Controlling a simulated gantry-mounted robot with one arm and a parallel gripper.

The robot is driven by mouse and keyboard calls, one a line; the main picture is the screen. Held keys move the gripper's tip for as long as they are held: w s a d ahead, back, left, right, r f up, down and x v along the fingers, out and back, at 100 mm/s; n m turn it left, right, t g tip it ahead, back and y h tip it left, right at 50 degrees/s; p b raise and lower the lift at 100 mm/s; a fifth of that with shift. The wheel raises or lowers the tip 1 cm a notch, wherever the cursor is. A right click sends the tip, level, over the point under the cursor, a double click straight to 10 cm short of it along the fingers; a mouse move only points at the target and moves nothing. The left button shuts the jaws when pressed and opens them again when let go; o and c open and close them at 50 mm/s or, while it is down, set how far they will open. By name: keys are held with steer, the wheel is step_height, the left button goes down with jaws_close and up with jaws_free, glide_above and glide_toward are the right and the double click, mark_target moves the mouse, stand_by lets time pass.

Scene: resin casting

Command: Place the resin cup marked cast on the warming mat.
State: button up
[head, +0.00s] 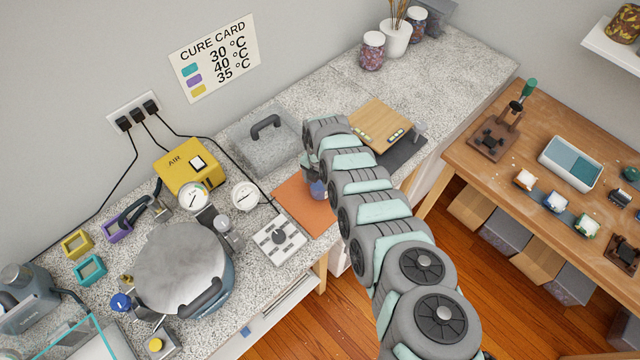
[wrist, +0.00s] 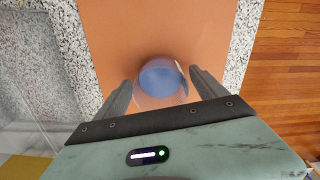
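The orange warming mat (head: 292,207) lies on the speckled counter, and it fills the middle of the wrist view (wrist: 120,35). A clear cup with blue contents (wrist: 160,82) is over the mat between my gripper's fingers (wrist: 161,76). In the head view the cup (head: 318,189) shows low beside my gripper (head: 310,172), at the mat's upper right part. The fingers flank the cup closely on both sides. I cannot tell whether they press on it, or whether its base touches the mat. No cast mark on it is readable.
A large pressure pot (head: 184,268) is to the left, and a wooden board (head: 380,124) to the right. Small cups (head: 556,202) stand on the wooden bench (head: 480,160).

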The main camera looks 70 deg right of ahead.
steer(key=shift+o, duration=0.2)
step_height(320, 180, up, 12)
steer(key=p, duration=0.2)
steer(key=shift+r, duration=0.15)
stand_by(0.4)
stand_by(1.6)
